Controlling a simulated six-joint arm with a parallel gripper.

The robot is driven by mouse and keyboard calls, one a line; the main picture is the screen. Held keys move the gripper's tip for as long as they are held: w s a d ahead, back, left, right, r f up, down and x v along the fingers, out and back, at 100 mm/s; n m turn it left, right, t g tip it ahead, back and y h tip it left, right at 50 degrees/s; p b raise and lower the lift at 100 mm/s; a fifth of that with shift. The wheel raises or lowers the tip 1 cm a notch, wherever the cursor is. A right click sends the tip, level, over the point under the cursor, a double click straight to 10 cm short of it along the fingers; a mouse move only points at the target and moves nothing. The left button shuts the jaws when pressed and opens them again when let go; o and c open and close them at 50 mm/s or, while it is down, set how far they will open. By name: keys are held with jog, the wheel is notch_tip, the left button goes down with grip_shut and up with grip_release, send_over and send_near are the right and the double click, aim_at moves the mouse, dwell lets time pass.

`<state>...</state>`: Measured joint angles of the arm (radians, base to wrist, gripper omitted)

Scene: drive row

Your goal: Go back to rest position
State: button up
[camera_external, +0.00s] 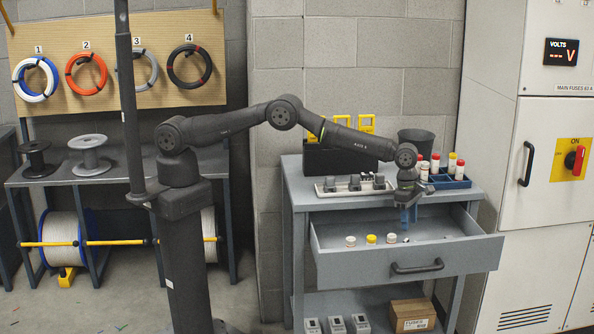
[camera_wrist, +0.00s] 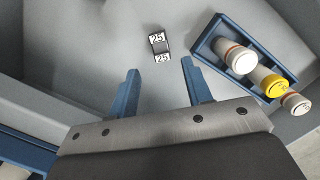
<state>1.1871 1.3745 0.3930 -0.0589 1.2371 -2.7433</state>
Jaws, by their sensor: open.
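My gripper (camera_external: 407,217) is open and empty, pointing down over the pulled-out grey drawer (camera_external: 330,262). In the wrist view its blue fingers (camera_wrist: 161,80) are spread apart with nothing between them. A small black-and-white block marked 25 (camera_wrist: 159,47) lies on the grey surface beyond the fingertips, apart from them. A blue tray (camera_wrist: 209,34) to the right holds white and yellow capped cylinders (camera_wrist: 272,86). In the outside view, white and yellow caps (camera_external: 371,239) show in the drawer, left of my gripper.
A tall electrical cabinet (camera_external: 500,190) stands close on the right. A bench with spools (camera_external: 90,155) is on the left.

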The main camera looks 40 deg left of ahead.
jog(key=f, duration=0.2)
jog(key=d+f, duration=0.1)
jog(key=f, duration=0.4)
jog(key=shift+d+f, duration=0.15)
jog(key=shift+f, duration=0.15)
jog(key=shift+r, duration=1.8)
jog(key=shift+f, duration=0.1)
